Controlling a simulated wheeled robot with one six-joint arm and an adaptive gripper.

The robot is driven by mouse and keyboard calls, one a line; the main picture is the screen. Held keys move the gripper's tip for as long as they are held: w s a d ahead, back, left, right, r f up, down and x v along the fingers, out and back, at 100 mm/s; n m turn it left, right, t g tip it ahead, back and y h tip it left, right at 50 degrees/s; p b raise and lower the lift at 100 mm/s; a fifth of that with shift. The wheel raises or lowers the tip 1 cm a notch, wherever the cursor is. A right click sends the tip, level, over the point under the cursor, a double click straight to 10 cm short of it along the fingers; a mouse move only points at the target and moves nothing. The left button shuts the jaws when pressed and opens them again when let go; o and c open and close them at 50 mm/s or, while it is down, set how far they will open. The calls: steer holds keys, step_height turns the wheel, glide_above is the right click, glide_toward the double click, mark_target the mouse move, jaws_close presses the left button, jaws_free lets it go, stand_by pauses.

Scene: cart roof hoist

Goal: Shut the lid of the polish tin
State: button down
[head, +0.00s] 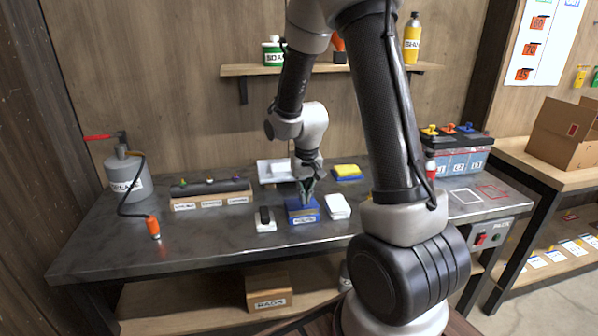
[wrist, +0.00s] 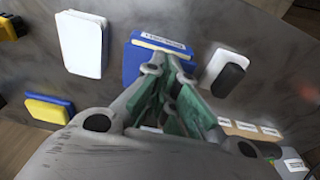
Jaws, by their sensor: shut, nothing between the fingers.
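The polish tin (head: 303,216) is a small blue box with a white label on its front, standing on the grey bench. It also shows in the wrist view (wrist: 132,62), with a cream strip beside its label. My gripper (head: 305,200) is shut and empty, pointing down over the tin. In the wrist view its green-padded fingertips (wrist: 166,68) overlap the tin and hide part of its top. I cannot tell whether they touch it, nor how far open the lid is.
A white block with a black piece (head: 265,219) stands just left of the tin, and a white block (head: 337,207) just right. Behind are a white tray (head: 276,172) and a yellow-and-blue sponge (head: 347,172). The bench's front left (head: 200,238) is clear.

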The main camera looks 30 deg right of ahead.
steer(key=shift+s+f, duration=0.2)
steer(key=shift+f, duration=0.05)
steer(key=shift+s+a+f, duration=0.1)
stand_by(0.6)
